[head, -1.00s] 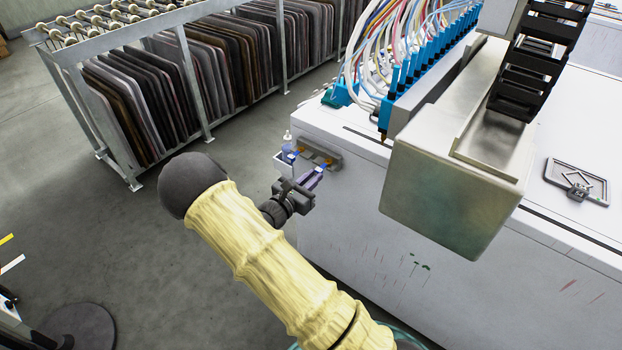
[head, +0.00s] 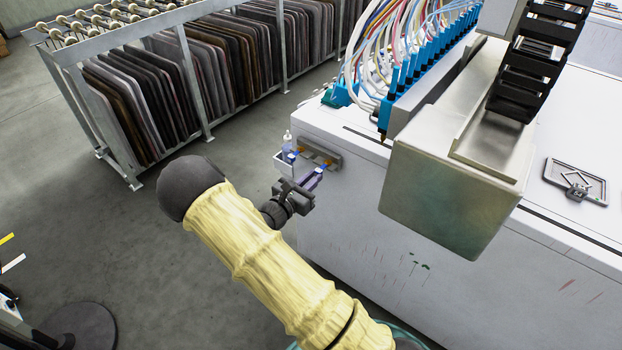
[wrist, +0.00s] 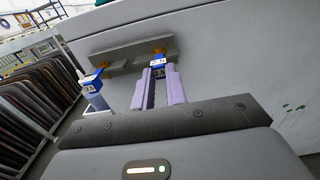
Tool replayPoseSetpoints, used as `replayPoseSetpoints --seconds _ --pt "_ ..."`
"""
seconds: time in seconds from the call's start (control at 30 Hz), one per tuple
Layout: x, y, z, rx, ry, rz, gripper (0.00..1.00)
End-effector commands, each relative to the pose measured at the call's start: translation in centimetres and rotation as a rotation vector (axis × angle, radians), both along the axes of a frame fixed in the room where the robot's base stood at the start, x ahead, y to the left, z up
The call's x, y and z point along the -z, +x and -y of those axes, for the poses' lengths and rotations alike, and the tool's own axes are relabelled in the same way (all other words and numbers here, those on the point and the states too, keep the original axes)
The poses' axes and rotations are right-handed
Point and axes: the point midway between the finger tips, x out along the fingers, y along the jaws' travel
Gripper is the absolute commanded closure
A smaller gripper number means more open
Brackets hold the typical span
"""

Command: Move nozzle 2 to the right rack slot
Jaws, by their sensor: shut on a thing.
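My gripper (wrist: 160,86), with pale purple fingers, is shut on a small nozzle (wrist: 158,63) with a blue body and white label. The label is too small to read surely. In the head view my gripper (head: 313,180) is at the front of a grey rack (head: 322,153) on the machine's side wall. In the wrist view the held nozzle is right at the rack's right slot (wrist: 159,51), by its orange part. I cannot tell whether it is seated. The rack's left slot (wrist: 97,72) also shows orange. The nozzle's lower part is hidden between the fingers.
The large metal gantry head (head: 455,190) hangs to the right. The floor at left is open.

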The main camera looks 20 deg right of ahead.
Motion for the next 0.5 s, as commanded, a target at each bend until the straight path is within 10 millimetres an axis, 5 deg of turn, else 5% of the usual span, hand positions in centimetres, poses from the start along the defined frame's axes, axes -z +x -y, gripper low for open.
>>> replayPoseSetpoints --seconds 0.3,0.33,0.4,0.5 --pt "0.04 0.01 0.00 0.000 0.001 0.001 1.00" --pt "0.04 0.01 0.00 0.000 0.001 0.001 0.84" --pt "0.04 0.01 0.00 0.000 0.001 0.001 0.71" --pt "0.04 0.01 -0.01 0.000 0.001 0.001 0.61"
